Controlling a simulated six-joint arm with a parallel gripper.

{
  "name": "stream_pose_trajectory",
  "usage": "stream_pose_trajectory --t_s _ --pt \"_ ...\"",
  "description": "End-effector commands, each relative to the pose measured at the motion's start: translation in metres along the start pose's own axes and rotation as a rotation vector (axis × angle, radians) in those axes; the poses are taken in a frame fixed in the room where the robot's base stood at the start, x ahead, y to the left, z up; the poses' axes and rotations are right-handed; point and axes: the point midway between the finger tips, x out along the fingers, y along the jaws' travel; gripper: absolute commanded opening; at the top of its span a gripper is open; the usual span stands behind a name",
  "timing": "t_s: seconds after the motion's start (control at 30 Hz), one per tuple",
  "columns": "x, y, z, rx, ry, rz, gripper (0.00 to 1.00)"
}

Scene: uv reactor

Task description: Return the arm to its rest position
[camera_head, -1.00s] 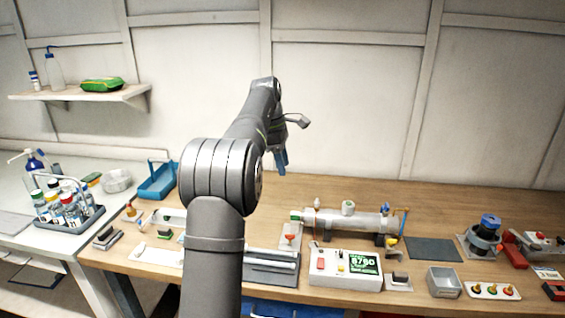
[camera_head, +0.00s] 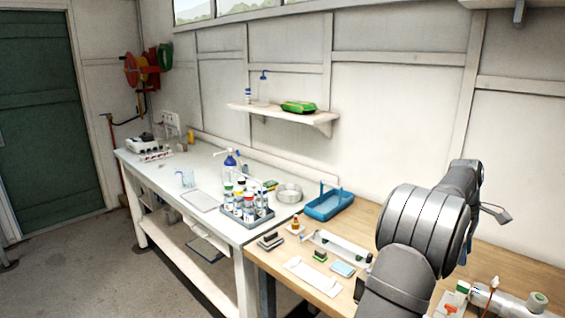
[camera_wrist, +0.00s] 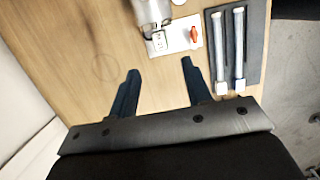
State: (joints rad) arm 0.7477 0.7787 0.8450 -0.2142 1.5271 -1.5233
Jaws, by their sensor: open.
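My gripper (camera_wrist: 157,85) shows in the wrist view with its two blue fingers apart and nothing between them. It hangs over bare wooden bench top, and how high above it I cannot tell. My arm stands at the right of the head view, raised over the wooden bench (camera_head: 380,217).
In the wrist view, a metal cylinder (camera_wrist: 150,10), a red valve handle (camera_wrist: 194,34) and a dark tray (camera_wrist: 255,55) with two white tubes lie beyond the fingertips. In the head view, a blue tray (camera_head: 325,207) and bottle rack (camera_head: 262,219) stand left of my arm.

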Motion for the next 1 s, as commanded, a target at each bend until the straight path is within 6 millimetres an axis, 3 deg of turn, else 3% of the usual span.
stream_pose_trajectory --t_s 0.3,0.5,0.67,1.0 --pt "0.063 -0.001 0.000 0.001 0.000 -0.003 0.45" --pt "0.089 0.000 0.000 0.001 0.000 -0.001 0.45" --pt "0.099 0.000 0.000 0.001 0.000 -0.001 0.45" --pt "0.097 0.000 -0.002 0.001 0.000 0.000 0.45"
